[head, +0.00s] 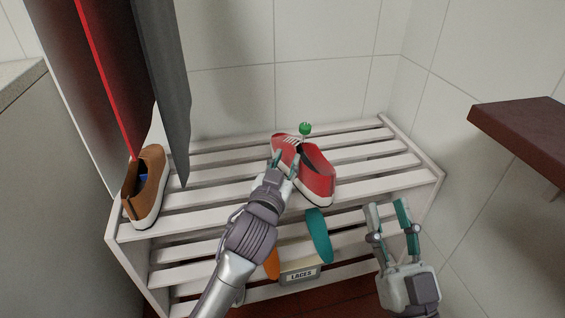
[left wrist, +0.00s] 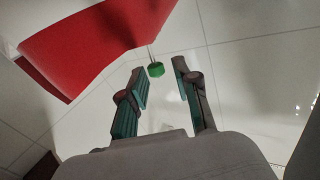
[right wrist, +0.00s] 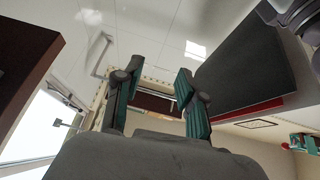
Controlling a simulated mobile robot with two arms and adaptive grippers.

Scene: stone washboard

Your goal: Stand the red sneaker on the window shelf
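The red sneaker (head: 318,172) with a white sole rests on the top slats of the white rack. My left gripper (head: 283,160) overlaps its left side in the head view. In the left wrist view its fingers (left wrist: 160,92) are apart with nothing between them; whether they touch the sneaker I cannot tell. A large red surface (left wrist: 95,40) fills the upper left there; I cannot tell what it is. A dark red-brown wall shelf (head: 525,125), apparently the window shelf, is at the right.
The slatted rack (head: 385,180) also holds a brown shoe (head: 148,185) at left. A green knob (head: 305,129) shows behind the sneaker. Teal (head: 319,235) and orange (head: 272,264) pieces and a LACES box (head: 300,272) are lower. Grey cloth (head: 165,80) hangs at left.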

